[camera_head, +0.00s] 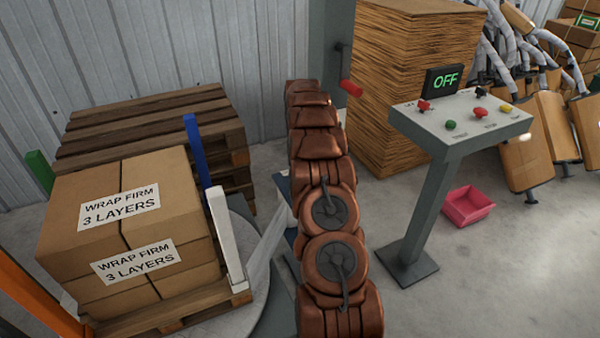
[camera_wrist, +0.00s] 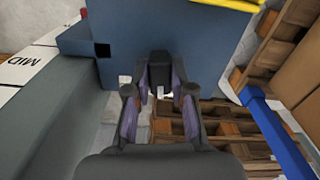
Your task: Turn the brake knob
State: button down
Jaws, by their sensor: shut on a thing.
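In the wrist view, a small dark grey knob (camera_wrist: 160,68) stands out at the lower edge of a blue-grey housing (camera_wrist: 190,30). My gripper (camera_wrist: 161,88) has its two fingers, with purplish inner faces, on either side of this knob and shut on it. No mark on the knob can be read, so its turn angle cannot be told. In the head view my copper-brown arm reaches away toward the grey mast (camera_head: 331,40). My gripper and the knob are hidden behind the arm there.
A red handle (camera_head: 350,88) juts from the mast. A scale reading MID (camera_wrist: 22,62) shows in the wrist view.

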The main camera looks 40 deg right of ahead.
jog(key=shift+m+b, duration=0.3)
jog(key=shift+m, duration=0.5)
jog(key=c, duration=1)
grip_release()
notch_tip(320, 180, up, 12)
dwell(0.4)
